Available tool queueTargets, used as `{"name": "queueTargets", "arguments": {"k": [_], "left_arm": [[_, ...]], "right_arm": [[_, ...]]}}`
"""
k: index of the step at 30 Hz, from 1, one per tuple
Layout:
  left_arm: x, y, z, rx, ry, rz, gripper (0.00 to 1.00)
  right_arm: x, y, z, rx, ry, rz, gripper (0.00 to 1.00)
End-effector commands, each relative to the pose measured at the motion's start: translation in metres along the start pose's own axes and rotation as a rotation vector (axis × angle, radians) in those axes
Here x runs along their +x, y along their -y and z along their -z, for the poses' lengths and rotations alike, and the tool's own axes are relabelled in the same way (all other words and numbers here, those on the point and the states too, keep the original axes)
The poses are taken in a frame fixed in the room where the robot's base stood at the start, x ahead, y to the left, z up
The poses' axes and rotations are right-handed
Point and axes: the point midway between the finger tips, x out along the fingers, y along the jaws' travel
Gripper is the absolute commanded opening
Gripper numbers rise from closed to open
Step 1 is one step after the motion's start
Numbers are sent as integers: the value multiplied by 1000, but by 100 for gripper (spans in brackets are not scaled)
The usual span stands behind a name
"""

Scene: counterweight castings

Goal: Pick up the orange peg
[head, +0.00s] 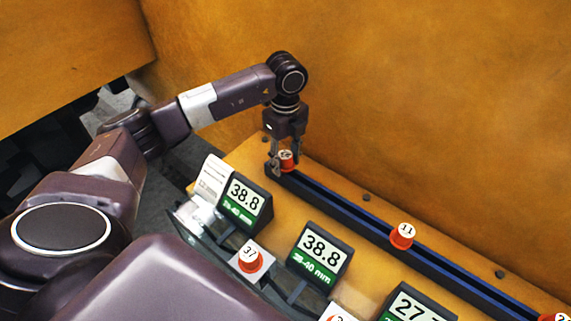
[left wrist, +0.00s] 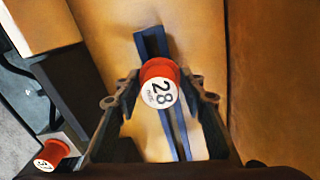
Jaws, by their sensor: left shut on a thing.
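In the head view this peg (head: 288,161) is at the far left end of a dark blue rail (head: 345,207). My left gripper points down and is shut on the peg, with one finger on each side. Whether the peg's base still touches the rail is hidden. Another orange peg marked 11 (head: 402,238) stands farther along the rail. An orange peg marked 37 (head: 250,261) stands on a white plate in front. My right gripper is not in view.
Dark display stands reading 38.8 (head: 246,197), 38.8 (head: 322,246) and about 27 (head: 410,307) line the front of the rail. More pegs are partly cut off at the bottom and right edges. A high orange-brown wall (head: 400,100) rises behind the rail.

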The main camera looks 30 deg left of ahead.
Motion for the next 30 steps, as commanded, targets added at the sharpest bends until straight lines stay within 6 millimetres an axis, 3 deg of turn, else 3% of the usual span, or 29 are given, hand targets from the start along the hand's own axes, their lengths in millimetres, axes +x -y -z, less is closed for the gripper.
{"name": "queueTargets", "arguments": {"k": [5, 11, 15, 21, 30], "left_arm": [[-34, 2, -1, -1, 1, 7, 13], [-98, 2, 0, 1, 2, 11, 13], [-136, 0, -1, -1, 3, 6, 13], [-167, 0, -1, -2, 2, 3, 13], [-185, 0, 0, -1, 0, -1, 13]], "right_arm": [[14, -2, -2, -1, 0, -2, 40], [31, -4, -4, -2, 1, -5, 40], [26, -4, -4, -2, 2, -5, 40], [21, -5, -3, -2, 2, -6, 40], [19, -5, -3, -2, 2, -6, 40]]}}
